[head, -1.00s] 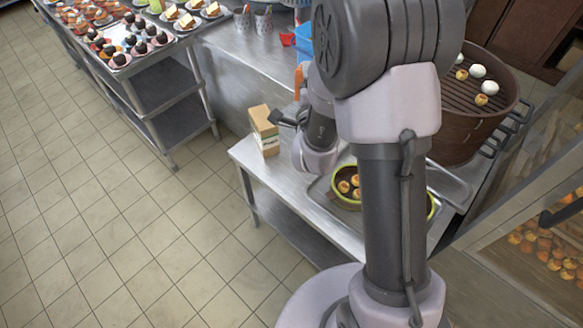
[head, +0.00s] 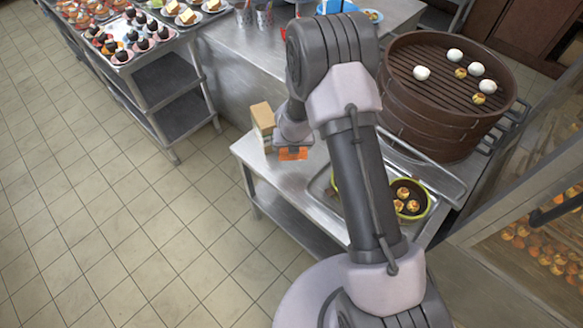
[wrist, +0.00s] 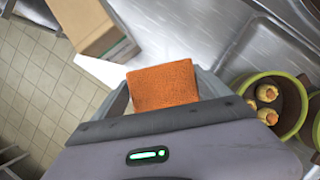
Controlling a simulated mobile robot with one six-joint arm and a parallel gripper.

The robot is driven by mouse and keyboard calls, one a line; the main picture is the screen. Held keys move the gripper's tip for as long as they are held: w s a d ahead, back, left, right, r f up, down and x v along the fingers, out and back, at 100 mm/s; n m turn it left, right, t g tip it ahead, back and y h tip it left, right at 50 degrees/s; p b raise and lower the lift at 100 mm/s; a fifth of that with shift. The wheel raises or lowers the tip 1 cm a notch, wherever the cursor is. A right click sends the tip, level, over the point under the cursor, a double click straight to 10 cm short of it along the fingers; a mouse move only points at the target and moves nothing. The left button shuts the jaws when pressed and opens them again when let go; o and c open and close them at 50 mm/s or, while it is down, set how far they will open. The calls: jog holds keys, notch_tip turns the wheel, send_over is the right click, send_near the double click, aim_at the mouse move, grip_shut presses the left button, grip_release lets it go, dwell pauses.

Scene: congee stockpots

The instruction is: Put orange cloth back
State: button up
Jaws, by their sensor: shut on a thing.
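The orange cloth (head: 293,155) is a small textured block-like piece. My gripper (wrist: 163,84) is shut on it, with one finger at each side of the cloth in the wrist view. In the head view my gripper (head: 292,148) points down over the left part of the low steel table (head: 257,165). The cloth is beside a box and over the steel surface; whether it touches the surface I cannot tell. Its underside is hidden.
A cardboard box (head: 262,115) stands left of my gripper, close by. A green-rimmed bowl (head: 430,202) with several pastries sits in the sink area to the right. A brown steamer (head: 440,130) holds buns. Bare steel lies between box and sink.

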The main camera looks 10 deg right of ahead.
aim_at(291, 166)
notch_tip(291, 166, down, 11)
jog(key=b, duration=0.9)
jog(key=shift+a+r, duration=0.15)
jog(key=shift+r, duration=0.3)
jog(key=shift+c, duration=0.8)
jog(key=shift+f, duration=0.1)
jog(key=o, duration=1.4)
jog(key=shift+o, duration=0.2)
